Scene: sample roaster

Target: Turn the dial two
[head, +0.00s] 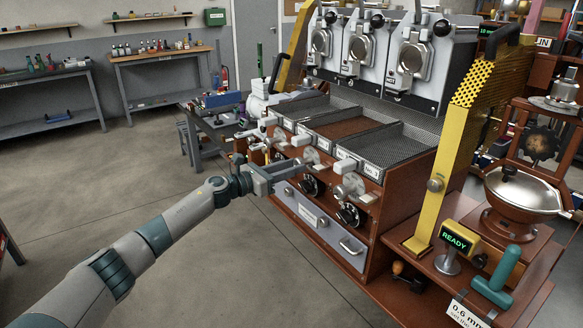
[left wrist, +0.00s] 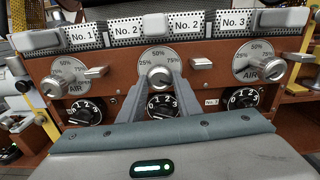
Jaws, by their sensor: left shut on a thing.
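My left gripper (head: 292,168) reaches in from the left to the front of the sample roaster. In the left wrist view its fingers (left wrist: 159,76) are shut on the silver knob (left wrist: 159,74) of the middle air dial. The round plate (left wrist: 157,56) behind that knob is marked 25%, 50% and 75%; the middle air dial also shows in the head view (head: 311,156). A black dial (left wrist: 162,105) numbered from 0 sits just below, partly behind the fingers. My right gripper is not in view.
Similar air dials stand left (left wrist: 67,76) and right (left wrist: 260,64), with black dials (left wrist: 85,112) (left wrist: 243,97) below. A small silver lever (left wrist: 201,63) is close to the gripper's right. A yellow post (head: 462,135) and a READY display (head: 455,237) stand right. The floor at left is clear.

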